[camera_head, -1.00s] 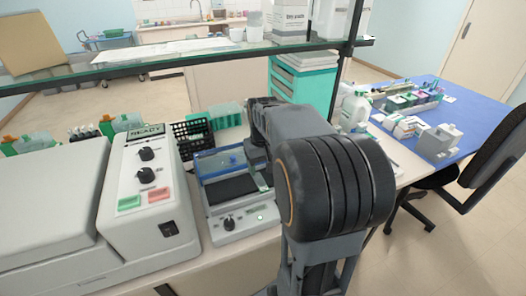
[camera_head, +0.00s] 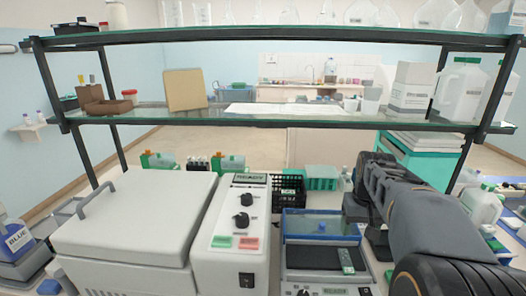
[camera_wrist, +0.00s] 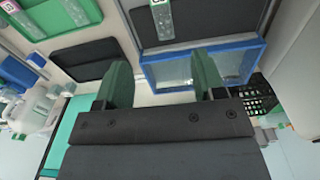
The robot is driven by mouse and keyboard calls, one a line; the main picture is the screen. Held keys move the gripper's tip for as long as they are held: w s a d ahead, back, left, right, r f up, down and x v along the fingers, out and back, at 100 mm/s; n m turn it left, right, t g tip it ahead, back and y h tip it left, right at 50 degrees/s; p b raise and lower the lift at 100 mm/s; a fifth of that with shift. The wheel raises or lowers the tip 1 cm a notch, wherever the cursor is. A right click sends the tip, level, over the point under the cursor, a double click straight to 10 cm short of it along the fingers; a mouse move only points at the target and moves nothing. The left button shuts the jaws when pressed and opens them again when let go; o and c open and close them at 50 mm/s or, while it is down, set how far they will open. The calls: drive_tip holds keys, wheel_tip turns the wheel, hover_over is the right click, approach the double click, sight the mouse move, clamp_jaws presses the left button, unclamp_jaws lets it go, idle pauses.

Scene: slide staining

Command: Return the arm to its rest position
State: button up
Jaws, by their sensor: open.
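My arm (camera_head: 425,220) is bent at the right of the head view, above the bench. My gripper (camera_wrist: 162,82) is open and empty in the wrist view, its two greenish fingers well apart. Below it lies a device with a blue-edged clear box (camera_wrist: 205,64) and a dark plate bearing a labelled slide (camera_wrist: 163,20). The same device (camera_head: 325,285) stands left of my arm in the head view, with a slide (camera_head: 346,261) on its dark plate. The fingertips are not clear in the head view.
A large white machine (camera_head: 140,225) with a READY panel (camera_head: 240,225) fills the left of the bench. A black crate (camera_head: 288,189) and a green rack (camera_head: 321,177) stand behind the device. A glass shelf (camera_head: 190,119) crosses above the bench. White jugs (camera_head: 484,205) are at the right.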

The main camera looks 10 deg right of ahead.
drive_tip(key=s+a+f+t, duration=0.1)
drive_tip(key=s+a+f, duration=0.1)
drive_tip(key=s+a, duration=0.1)
drive_tip(key=s+a+f+n+t, duration=0.1)
drive_tip(key=s+a+f, duration=0.1)
drive_tip(key=a, duration=0.3)
drive_tip(key=s+a+f, duration=0.3)
drive_tip(key=s+a, duration=0.1)
drive_tip(key=shift+a+n+t, duration=0.2)
drive_tip(key=shift+n+t, duration=0.2)
drive_tip(key=shift+s+a+r+n+t, duration=0.15)
drive_tip(key=shift+s+a+r+n, duration=0.1)
drive_tip(key=shift+a, duration=0.3)
drive_tip(key=shift+s+a+r+n+t, duration=0.15)
drive_tip(key=shift+a+n, duration=0.1)
drive_tip(key=shift+a, duration=0.3)
